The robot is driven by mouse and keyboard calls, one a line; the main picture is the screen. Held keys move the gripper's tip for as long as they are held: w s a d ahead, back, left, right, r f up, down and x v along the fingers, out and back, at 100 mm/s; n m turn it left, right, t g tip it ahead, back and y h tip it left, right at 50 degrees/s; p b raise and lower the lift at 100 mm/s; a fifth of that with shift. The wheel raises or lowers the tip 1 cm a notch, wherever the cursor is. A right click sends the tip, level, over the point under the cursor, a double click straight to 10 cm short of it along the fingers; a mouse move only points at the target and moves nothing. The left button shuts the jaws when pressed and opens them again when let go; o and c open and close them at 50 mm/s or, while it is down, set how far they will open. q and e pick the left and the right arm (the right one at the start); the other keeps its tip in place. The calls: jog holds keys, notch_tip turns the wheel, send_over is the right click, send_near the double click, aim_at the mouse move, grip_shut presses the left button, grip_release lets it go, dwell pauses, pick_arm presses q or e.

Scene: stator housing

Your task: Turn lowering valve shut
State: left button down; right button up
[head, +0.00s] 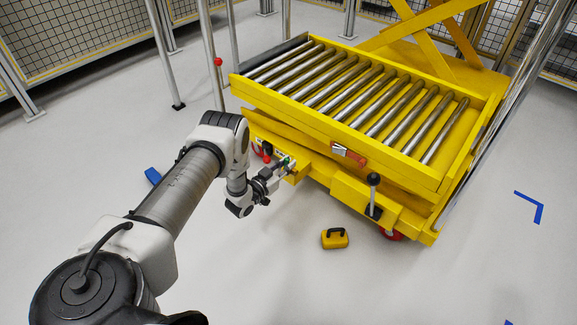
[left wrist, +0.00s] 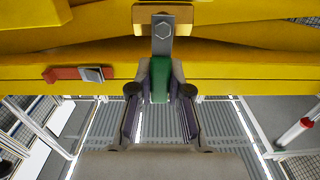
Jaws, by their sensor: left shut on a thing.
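The lowering valve's lever shows in the left wrist view as a flat metal strip (left wrist: 162,40) with a hex bolt, ending in a green grip (left wrist: 159,82). The strip runs straight up the picture from the grip to the yellow lift frame (left wrist: 230,75). My left gripper (left wrist: 160,88) is shut on the green grip, with a finger on each side. In the head view, my left gripper (head: 277,172) is at the near left corner of the yellow lift table (head: 305,118), where a bit of green (head: 287,160) shows. The fingers partly hide the grip. My right gripper is not in view.
A red and silver latch (head: 348,154) sits on the lift's near side, and a black-knobbed lever (head: 373,190) stands right of it. A yellow case (head: 335,238) lies on the floor. A red-topped post (head: 218,62) stands behind my left arm. The floor in front is mostly clear.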

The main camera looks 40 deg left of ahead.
pick_arm(q)
jog(key=shift+a+n, duration=0.15)
jog(key=shift+n, duration=0.25)
jog(key=c, duration=1.1)
grip_release()
jog(key=s, duration=0.8)
jog(key=s+a, duration=0.1)
jog(key=s, duration=0.3)
jog(key=shift+w, duration=0.1)
